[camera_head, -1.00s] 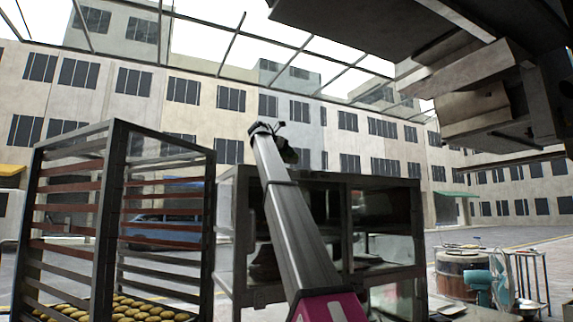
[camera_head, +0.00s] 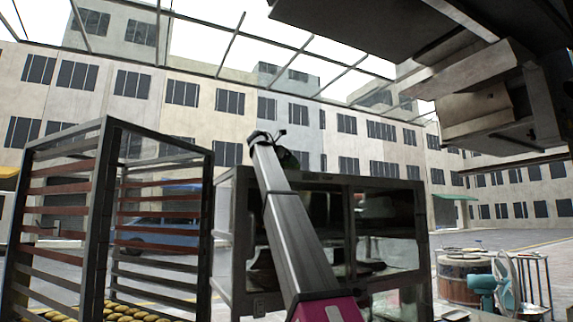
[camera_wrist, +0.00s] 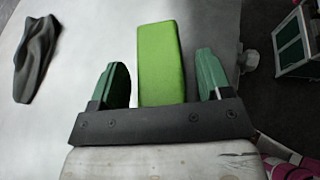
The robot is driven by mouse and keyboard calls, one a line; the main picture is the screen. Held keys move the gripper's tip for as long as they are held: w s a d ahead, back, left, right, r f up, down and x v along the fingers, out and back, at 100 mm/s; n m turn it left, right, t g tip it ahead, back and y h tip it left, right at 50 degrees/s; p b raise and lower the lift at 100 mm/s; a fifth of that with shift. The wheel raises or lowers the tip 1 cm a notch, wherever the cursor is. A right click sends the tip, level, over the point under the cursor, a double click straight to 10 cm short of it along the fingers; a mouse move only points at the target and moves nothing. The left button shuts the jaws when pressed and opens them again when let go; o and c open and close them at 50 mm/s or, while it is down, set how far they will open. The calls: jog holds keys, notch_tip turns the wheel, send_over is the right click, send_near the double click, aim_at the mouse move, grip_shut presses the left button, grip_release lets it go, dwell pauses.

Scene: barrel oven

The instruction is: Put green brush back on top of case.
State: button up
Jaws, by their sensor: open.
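The green brush (camera_wrist: 160,52) shows in the wrist view as a bright green block, between the two dark green fingers of my gripper (camera_wrist: 163,80). The fingers are open, with a gap on each side of the brush. Beneath is a pale, smooth surface (camera_wrist: 75,110); whether the brush touches it I cannot tell. In the head view, the metal-framed glass case (camera_head: 345,187) stands ahead. My gripper (camera_head: 285,158) appears near its top edge, mostly hidden behind my arm. The brush cannot be made out there.
A dark grey, crumpled-looking object (camera_wrist: 36,58) lies on the pale surface at left. A tall rack (camera_head: 100,200) with baked goods stands left of the case. A large metal structure (camera_head: 480,90) hangs overhead at right. A drum (camera_head: 462,270) and blue fan (camera_head: 495,285) stand at right.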

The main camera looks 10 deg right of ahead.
jog(key=shift+a+r, duration=0.1)
jog(key=shift+r, duration=0.1)
jog(key=v, duration=1.1)
jog(key=shift+s+a+r, duration=0.15)
jog(key=shift+s+a, duration=0.1)
jog(key=shift+a, duration=0.05)
